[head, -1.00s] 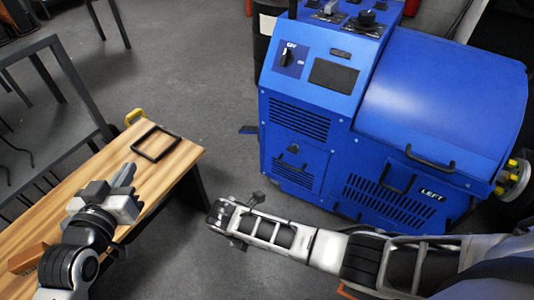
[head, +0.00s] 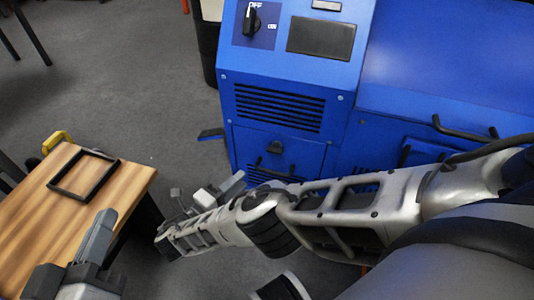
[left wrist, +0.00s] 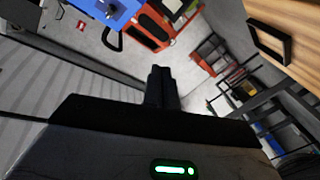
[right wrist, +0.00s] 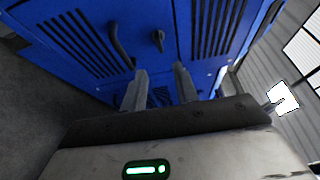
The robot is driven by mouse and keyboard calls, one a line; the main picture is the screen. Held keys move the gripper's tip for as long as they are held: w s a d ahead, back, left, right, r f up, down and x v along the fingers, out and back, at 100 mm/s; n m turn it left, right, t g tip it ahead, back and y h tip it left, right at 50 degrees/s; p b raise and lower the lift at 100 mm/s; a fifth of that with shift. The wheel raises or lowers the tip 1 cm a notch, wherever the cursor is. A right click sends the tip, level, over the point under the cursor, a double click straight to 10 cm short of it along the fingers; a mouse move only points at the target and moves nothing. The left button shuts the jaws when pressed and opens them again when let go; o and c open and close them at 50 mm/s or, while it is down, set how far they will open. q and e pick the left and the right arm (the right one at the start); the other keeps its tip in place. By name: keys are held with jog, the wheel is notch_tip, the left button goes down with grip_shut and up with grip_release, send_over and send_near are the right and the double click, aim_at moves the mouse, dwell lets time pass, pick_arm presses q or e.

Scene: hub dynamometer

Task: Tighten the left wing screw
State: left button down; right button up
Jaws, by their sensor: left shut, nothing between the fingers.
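A small dark wing-shaped knob (head: 275,147) sits on the lower front panel of the blue machine (head: 300,100). It also shows in the right wrist view (right wrist: 158,40), ahead of the fingers. I cannot tell whether it is the left wing screw; no other wing screw shows clearly. My right gripper (head: 207,186) is low in front of that panel. In the right wrist view its two fingers (right wrist: 161,86) are apart and empty, short of the panel. My left gripper (head: 100,232) is over the wooden table's near end, its fingers together (left wrist: 161,72) with nothing between them.
The wooden table (head: 40,215) at the left carries a flat black frame (head: 84,175). Grey floor separates table and machine.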

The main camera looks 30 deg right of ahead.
aim_at(275, 149)
jog(key=x, duration=1.2)
jog(key=shift+d+f, duration=0.1)
jog(key=shift+d, duration=0.15)
grip_shut()
